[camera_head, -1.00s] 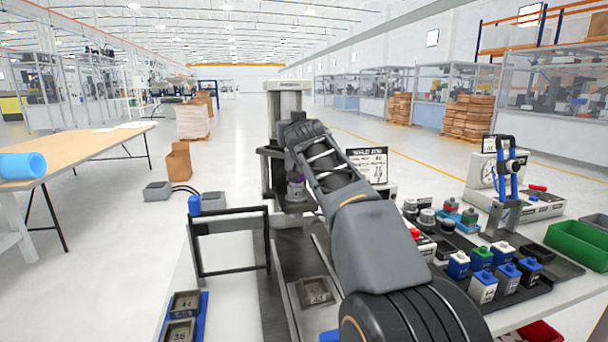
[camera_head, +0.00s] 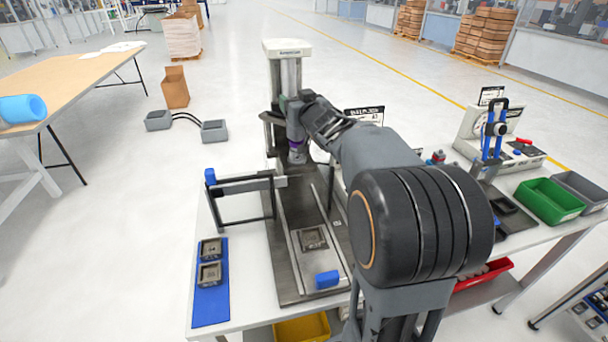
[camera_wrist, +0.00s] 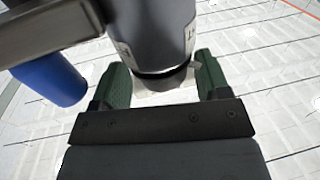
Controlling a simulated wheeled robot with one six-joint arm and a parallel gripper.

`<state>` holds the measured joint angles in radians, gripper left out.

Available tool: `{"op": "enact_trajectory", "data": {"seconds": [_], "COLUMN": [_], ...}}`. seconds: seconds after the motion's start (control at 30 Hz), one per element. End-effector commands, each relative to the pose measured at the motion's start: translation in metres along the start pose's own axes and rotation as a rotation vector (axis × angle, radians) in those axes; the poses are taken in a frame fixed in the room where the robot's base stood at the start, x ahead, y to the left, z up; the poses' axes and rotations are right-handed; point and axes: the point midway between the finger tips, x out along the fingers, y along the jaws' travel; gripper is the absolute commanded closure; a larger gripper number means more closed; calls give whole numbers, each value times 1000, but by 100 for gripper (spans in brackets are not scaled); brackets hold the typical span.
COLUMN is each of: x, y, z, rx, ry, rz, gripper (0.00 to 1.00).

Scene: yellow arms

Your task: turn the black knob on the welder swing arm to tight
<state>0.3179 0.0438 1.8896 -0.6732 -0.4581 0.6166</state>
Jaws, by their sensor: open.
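The welder (camera_head: 287,72) is a light column with a dark base plate on the bench. A black frame-like arm (camera_head: 243,180) with a blue end piece (camera_head: 210,177) stands at its left. In the wrist view, my gripper (camera_wrist: 162,72) is open, its green fingers on either side of a grey cylinder (camera_wrist: 155,35) with a dark lower end (camera_wrist: 163,80). I cannot tell whether that dark end is the black knob, or whether the fingers touch it. A blue cylinder (camera_wrist: 50,78) hangs left of the fingers.
A blue mat (camera_head: 211,306) with two small metal blocks lies at the bench's left. A blue block (camera_head: 327,280) lies on the base plate. A clamp stand (camera_head: 492,135), a green bin (camera_head: 548,200) and a grey bin (camera_head: 582,190) are at the right. Floor left of the bench is partly clear.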

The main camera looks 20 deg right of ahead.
Motion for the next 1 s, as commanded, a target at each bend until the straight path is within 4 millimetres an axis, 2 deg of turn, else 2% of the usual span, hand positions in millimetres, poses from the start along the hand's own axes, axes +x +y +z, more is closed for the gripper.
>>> {"op": "enact_trajectory", "data": {"seconds": [0.03,0.13,0.2,0.77,0.87,1.0], "x": [0,-7,-24,-142,-141,-146], "y": [1,1,1,8,7,8], "z": [-9,-3,1,-1,-8,-7], "rx": [2,7,6,3,-7,-15], "ry": [-5,-7,-3,-3,-39,-115], "rz": [-21,-66,-64,-59,18,123], "gripper": [31,31,31,31,31,31]}}
